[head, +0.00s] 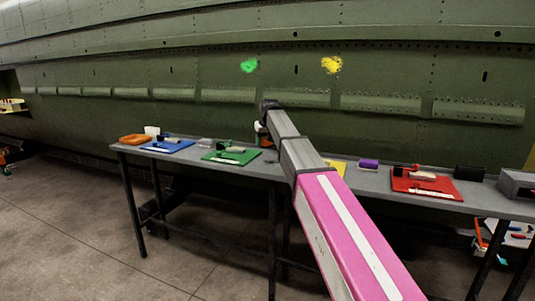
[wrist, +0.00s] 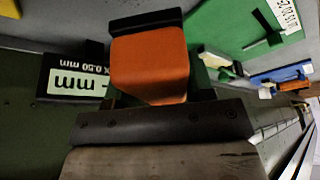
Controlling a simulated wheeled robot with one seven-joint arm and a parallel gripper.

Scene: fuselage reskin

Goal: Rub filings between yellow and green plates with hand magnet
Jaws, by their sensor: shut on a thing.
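My gripper (wrist: 150,66) is shut on an orange block with dark parts around it, which looks like the hand magnet (wrist: 148,60). In the head view my gripper (head: 265,120) is low over the bench, and a bit of orange shows below it. The green plate (head: 210,157) lies on the bench left of my gripper; it fills the top right of the wrist view (wrist: 225,18). The yellow plate (head: 338,164) is right of my arm, largely hidden by it. My arm covers much of the bench between the plates. I cannot make out filings, or whether the magnet touches the bench.
The grey bench (head: 290,176) runs below a green riveted fuselage (head: 190,60) with green and yellow paint spots. A blue plate (head: 167,147) and orange dish (head: 134,140) lie left. A purple block (head: 369,164), red plate (head: 445,195) and grey box (head: 518,184) are right.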

